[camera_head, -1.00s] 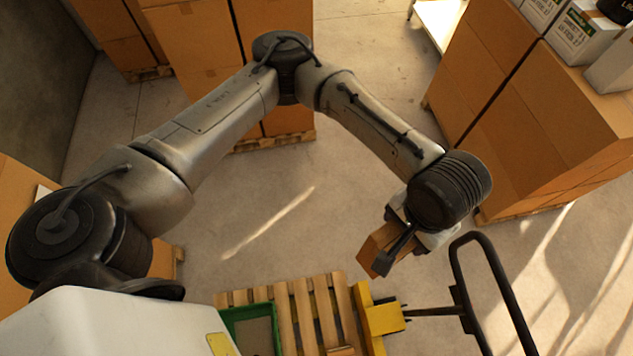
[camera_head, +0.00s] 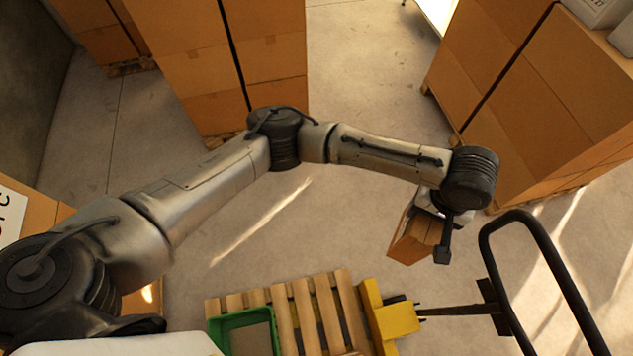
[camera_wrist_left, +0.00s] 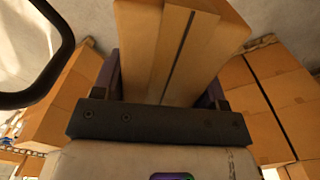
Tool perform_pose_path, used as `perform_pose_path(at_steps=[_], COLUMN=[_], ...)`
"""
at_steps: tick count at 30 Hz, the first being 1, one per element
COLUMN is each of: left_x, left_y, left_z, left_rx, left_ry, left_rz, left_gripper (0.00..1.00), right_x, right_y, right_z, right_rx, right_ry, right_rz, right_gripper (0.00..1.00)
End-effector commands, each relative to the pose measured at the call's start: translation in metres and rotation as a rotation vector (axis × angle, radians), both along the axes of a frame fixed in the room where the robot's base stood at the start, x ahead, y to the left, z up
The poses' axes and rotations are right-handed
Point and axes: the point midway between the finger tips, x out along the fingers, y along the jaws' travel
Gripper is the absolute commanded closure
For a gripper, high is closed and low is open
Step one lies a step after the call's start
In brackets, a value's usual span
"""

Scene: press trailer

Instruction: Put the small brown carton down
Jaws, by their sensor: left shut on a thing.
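The small brown carton (camera_head: 411,238) is in my left gripper (camera_head: 437,222), held above the floor to the right of the wooden pallet. In the left wrist view the carton (camera_wrist_left: 180,45) fills the space between the two fingers of the gripper (camera_wrist_left: 165,85), and a dark seam runs along it. The gripper is shut on it. In the head view the carton hangs tilted below the wrist, and part of it is hidden by the gripper. My right gripper is not in view.
A wooden pallet (camera_head: 303,310) with a green crate (camera_head: 215,331) lies at the bottom. A yellow pallet truck (camera_head: 394,320) with a black handle (camera_head: 540,252) stands right of it. Large carton stacks (camera_head: 270,62) stand at the back and right (camera_head: 556,92). Bare floor (camera_head: 330,220) lies between.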

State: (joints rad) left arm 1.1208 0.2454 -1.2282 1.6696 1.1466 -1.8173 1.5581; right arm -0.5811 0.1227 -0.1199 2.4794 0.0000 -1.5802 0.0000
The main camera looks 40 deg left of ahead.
Motion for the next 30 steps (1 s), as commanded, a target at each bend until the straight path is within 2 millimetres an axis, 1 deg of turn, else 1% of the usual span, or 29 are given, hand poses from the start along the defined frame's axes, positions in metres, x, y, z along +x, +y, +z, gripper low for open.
perform_pose_path(at_steps=[1,8,14,15,17,18,20,21,23,24,26,27,29,30], left_x=[0.005,0.025,0.039,0.041,0.044,0.045,0.047,0.048,0.049,0.049,0.049,0.049,0.048,0.046], left_y=[-0.004,-0.012,-0.014,-0.014,-0.013,-0.013,-0.012,-0.011,-0.010,-0.009,-0.007,-0.006,-0.004,-0.002], left_z=[-0.027,-0.104,-0.177,-0.192,-0.215,-0.230,-0.254,-0.270,-0.295,-0.312,-0.337,-0.354,-0.380,-0.397], left_rx=[-0.003,-0.003,-0.004,-0.004,-0.004,-0.003,-0.003,-0.004,-0.003,-0.002,-0.003,-0.003,-0.003,-0.003], left_ry=[0.001,0.002,0.003,0.003,0.003,0.003,0.004,0.003,0.003,0.005,0.003,0.004,0.004,0.004], left_rz=[0.020,0.121,0.212,0.231,0.259,0.277,0.305,0.323,0.350,0.368,0.394,0.412,0.437,0.454], left_gripper=[1.00,1.00,1.00,1.00,1.00,1.00,1.00,1.00,1.00,1.00,1.00,1.00,1.00,1.00], right_x=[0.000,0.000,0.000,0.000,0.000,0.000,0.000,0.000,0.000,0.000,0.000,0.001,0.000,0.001], right_y=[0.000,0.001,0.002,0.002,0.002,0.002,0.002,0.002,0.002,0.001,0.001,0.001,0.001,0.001], right_z=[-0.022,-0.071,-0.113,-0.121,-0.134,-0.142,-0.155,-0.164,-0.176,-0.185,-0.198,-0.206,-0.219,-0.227], right_rx=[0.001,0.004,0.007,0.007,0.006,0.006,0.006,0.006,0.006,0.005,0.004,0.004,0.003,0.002], right_ry=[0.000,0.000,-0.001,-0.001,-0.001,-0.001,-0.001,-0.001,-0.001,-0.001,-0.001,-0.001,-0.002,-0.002], right_rz=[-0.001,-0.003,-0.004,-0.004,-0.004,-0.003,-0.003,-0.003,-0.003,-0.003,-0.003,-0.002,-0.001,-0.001], right_gripper=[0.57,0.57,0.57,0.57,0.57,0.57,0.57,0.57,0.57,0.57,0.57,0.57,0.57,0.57])
